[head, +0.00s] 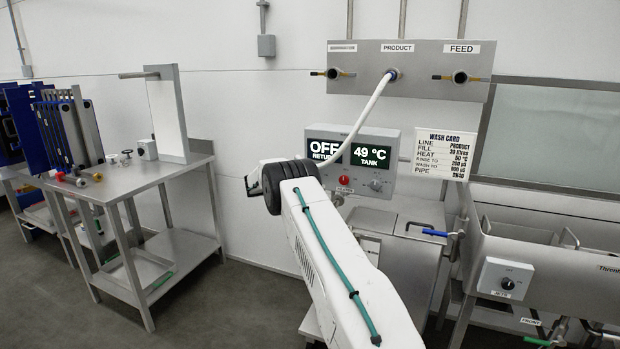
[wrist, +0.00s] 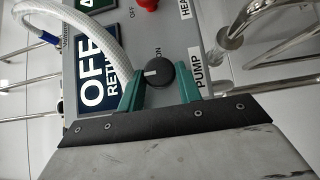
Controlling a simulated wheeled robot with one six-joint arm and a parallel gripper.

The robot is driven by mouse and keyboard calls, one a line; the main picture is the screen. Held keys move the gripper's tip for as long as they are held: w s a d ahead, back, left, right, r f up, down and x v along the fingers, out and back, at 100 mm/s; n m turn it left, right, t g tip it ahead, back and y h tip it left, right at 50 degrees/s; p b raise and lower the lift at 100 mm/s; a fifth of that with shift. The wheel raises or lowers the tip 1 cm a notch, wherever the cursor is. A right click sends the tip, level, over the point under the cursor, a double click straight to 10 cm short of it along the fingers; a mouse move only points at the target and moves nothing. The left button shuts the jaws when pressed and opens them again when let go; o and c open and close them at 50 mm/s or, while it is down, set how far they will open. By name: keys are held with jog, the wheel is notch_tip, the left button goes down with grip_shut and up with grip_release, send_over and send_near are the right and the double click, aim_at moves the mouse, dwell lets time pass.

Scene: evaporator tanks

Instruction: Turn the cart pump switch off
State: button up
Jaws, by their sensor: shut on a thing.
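The cart pump switch is a round black knob (wrist: 161,73) on the grey control box, beside a PUMP label (wrist: 198,70), in the wrist view. Its white mark points to the left in that picture, and an ON marking shows just above it. My gripper (wrist: 158,86) has its two teal fingers on either side of the knob and is shut on it. In the head view the control box (head: 394,148) shows OFF RETURN and 49 °C TANK on its displays. My arm hides the pump switch there.
A white hose (head: 367,110) runs from the PRODUCT port down behind my arm; in the wrist view it passes close left of my fingers. A red button (head: 344,181) and another knob (head: 376,185) are on the box. A steel table (head: 130,187) stands left, a sink (head: 550,250) right.

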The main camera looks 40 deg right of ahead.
jog(key=o, duration=0.9)
jog(key=shift+o, duration=0.2)
jog(key=shift+a, duration=0.1)
jog(key=v, duration=0.7)
jog(key=shift+w+a, duration=0.15)
jog(key=shift+a, duration=0.2)
